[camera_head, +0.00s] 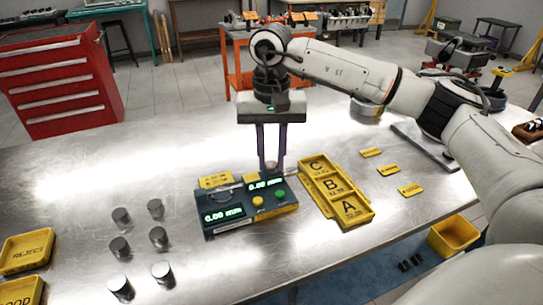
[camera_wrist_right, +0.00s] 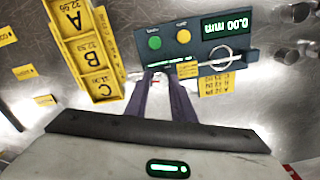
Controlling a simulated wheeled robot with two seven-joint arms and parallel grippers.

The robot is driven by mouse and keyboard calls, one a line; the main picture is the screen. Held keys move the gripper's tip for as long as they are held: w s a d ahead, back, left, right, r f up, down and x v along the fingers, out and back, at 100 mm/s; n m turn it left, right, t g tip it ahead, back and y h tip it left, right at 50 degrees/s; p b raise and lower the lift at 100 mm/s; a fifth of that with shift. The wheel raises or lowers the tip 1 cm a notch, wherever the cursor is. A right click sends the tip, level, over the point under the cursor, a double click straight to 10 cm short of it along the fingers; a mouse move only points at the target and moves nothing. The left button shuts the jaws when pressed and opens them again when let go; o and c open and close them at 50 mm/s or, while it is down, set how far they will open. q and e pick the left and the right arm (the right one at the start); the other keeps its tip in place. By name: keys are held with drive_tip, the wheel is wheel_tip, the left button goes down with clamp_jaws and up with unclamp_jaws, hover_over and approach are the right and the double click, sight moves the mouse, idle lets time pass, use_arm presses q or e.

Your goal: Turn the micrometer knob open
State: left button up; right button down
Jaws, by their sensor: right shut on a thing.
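The micrometer station is a dark box (camera_head: 228,230) on the metal table, with two displays reading 0.00 mm, a yellow button (camera_head: 257,201) and a green button (camera_head: 280,194). It also shows in the right wrist view (camera_wrist_right: 205,30). The micrometer's silver ring-shaped frame (camera_wrist_right: 222,59) shows there beside the yellow label. My right gripper (camera_head: 271,168) points down at the back right of the station. Its fingers (camera_wrist_right: 163,78) are shut on the micrometer knob at the end of the micrometer; the fingers mostly hide the knob. My left gripper is not in view.
A yellow tray with A, B and C compartments (camera_head: 318,195) stands close right of the station. Several metal cylinders (camera_head: 158,237) stand at its left. A yellow REJECT tray (camera_head: 27,252) is at far left. Small yellow tags (camera_head: 388,170) lie at right.

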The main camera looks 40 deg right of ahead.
drive_tip(key=m, duration=0.5)
drive_tip(key=shift+r, duration=0.1)
drive_tip(key=m, duration=1.1)
drive_tip(key=shift+d, duration=0.1)
drive_tip(key=m, duration=0.5)
drive_tip(key=shift+m+p, duration=0.3)
drive_tip(key=shift+m, duration=0.2)
drive_tip(key=c, duration=1.5)
unclamp_jaws()
drive_tip(key=shift+r, duration=0.1)
